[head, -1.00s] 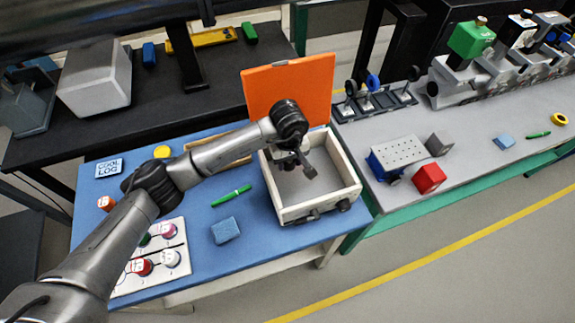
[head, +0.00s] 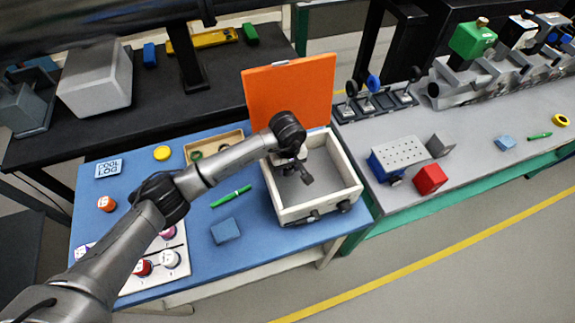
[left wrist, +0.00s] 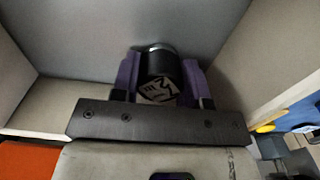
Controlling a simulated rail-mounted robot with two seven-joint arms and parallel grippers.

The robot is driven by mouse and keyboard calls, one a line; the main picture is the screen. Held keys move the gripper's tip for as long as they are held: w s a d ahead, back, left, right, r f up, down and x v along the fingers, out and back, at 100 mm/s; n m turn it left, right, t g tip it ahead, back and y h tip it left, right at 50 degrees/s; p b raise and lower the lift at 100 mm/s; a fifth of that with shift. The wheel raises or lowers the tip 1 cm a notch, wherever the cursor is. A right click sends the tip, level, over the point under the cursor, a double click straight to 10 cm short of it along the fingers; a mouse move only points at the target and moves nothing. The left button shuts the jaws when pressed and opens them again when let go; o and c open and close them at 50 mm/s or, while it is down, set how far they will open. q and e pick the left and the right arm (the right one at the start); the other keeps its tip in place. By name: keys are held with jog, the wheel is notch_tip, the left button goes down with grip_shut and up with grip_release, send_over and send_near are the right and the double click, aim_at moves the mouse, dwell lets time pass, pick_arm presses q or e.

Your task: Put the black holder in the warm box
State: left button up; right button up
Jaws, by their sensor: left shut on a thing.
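The warm box (head: 290,213) is a cream open-topped box with a grey inside and a raised orange lid (head: 290,90). It stands at the right end of the blue table. My left gripper (head: 302,174) is inside the box's outline in the head view. In the left wrist view it is shut on the black holder (left wrist: 160,66), a short dark cylinder with a white-marked end, between purple finger pads. Grey box walls surround it there. How far the holder is above the floor, or whether it touches it, I cannot tell. My right gripper is not in view.
On the blue table lie a blue block (head: 225,231), a green pen (head: 231,196), a yellow disc (head: 162,153) and a shallow tray (head: 232,138) with rings. A white rack (head: 150,278) with several capped vials is at the front left. The grey bench right of the box holds several items.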

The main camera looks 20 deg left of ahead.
pick_arm(q)
jog(key=shift+f, duration=0.25)
jog(key=o, duration=0.9)
jog(key=shift+r, duration=0.1)
jog(key=shift+o, duration=0.2)
notch_tip(320, 180, up, 12)
jog(key=shift+r+p, duration=0.25)
jog(key=shift+p, duration=0.15)
